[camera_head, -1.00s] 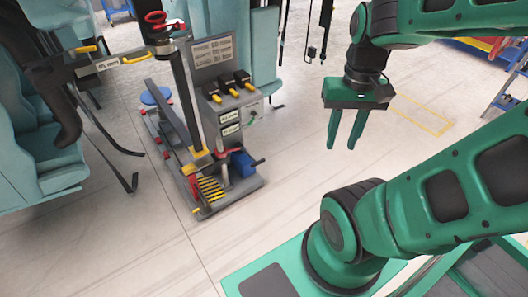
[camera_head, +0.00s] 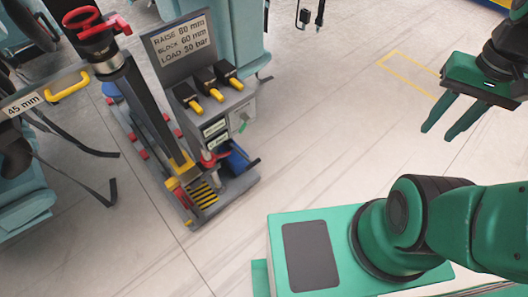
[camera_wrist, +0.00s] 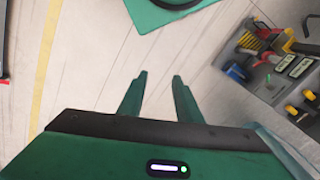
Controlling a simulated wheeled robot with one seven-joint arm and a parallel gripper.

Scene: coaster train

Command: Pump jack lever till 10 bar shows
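A grey jack unit (camera_head: 236,110) stands on the floor left of centre in the head view. A blue part (camera_head: 238,156) with a short dark bar (camera_head: 252,163) sits low on its right side; it may be the pump with its lever. A red part (camera_head: 208,158) is beside it. In the wrist view the unit (camera_wrist: 272,82) is at the right edge. I cannot make out any pressure reading. My gripper (camera_head: 438,134) is open and empty, well to the right of the unit; its fingers (camera_wrist: 160,76) point over bare floor in the wrist view.
A sign (camera_head: 182,43) reads raise 80 mm, block 60 mm, load 30 bar. Several yellow-handled black blocks (camera_head: 205,84) sit below it. A dark post (camera_head: 140,100) with a red top (camera_head: 90,30) rises at left. Teal seats (camera_head: 22,205) flank it. Floor between unit and gripper is clear.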

